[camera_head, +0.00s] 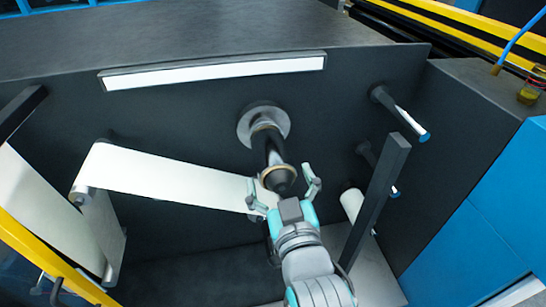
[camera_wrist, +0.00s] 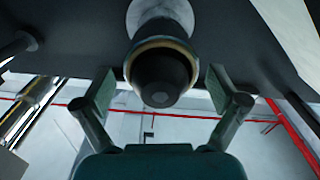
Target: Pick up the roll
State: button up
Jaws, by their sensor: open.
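A dark shaft (camera_head: 268,145) sticks out from a round flange on the machine's black panel. A tan ring (camera_head: 278,172), perhaps the edge of a roll or its core, sits around it near its free end. My gripper (camera_head: 283,183) is open, with one finger on each side of the shaft end. In the wrist view my gripper (camera_wrist: 160,92) has the dark shaft end (camera_wrist: 160,72) and the tan ring (camera_wrist: 158,44) between its spread fingers, with gaps at both sides. No full thick roll shows on this shaft.
A white web (camera_head: 165,172) runs from a roller at left to behind my gripper. A dark upright bar (camera_head: 376,200) and a short white roller (camera_head: 352,205) stand close to my gripper's right. Pegs (camera_head: 405,115) project at upper right. A blue cabinet (camera_head: 490,215) is at far right.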

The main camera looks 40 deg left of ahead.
aim_at(273, 161)
jog(key=shift+x, duration=2.2)
jog(key=shift+s+a+r, duration=0.1)
jog(key=shift+r, duration=0.1)
jog(key=c, duration=1.3)
jog(key=shift+o, duration=0.2)
jog(key=shift+r, duration=0.1)
